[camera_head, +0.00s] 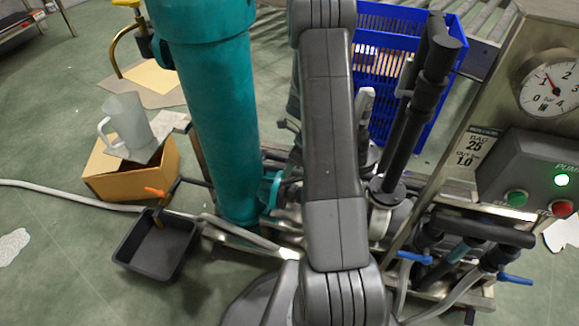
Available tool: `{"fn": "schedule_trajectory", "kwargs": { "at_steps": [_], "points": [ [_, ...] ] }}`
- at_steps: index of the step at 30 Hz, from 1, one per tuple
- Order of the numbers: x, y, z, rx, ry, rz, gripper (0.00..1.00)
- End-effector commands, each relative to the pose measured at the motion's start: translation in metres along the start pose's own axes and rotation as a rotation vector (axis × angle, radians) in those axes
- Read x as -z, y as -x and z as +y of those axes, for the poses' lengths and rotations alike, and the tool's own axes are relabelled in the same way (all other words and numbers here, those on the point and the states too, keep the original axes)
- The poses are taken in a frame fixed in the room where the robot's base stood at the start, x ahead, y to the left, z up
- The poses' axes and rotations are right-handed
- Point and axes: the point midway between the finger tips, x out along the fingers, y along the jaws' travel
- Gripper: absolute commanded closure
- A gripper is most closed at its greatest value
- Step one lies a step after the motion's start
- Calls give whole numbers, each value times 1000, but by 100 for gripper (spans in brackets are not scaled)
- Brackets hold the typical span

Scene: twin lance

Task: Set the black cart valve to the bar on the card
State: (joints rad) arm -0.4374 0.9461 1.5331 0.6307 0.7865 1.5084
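The card (470,150) on the steel panel at the right reads "BAG 25" and "1.0", with smaller print I can hardly read. Above it, the round bar gauge (549,86) has its needle between 1 and 2. Black pipes and fittings (408,120) stand upright on the cart right of my arm, and a black horizontal pipe (485,231) lies below the pump box. I cannot tell which black part is the valve. My grey arm crosses the middle and hides part of the cart. I cannot make out my gripper's fingers.
The pump box (520,165) has a lit green lamp and green and red buttons. Blue valve levers (413,257) sit low right. A teal column (215,120), black tray (157,246), cardboard box (130,175) with a jug, and blue crate (405,40) stand around. Floor is free at lower left.

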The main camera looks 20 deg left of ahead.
Motion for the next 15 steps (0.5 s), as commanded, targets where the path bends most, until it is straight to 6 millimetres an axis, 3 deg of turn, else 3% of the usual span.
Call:
{"fn": "schedule_trajectory", "kwargs": {
  "at_steps": [7,15],
  "points": [
    [-2,18,0,2,0,-1,63],
    [-2,80,0,4,0,-1,63]
  ]
}}
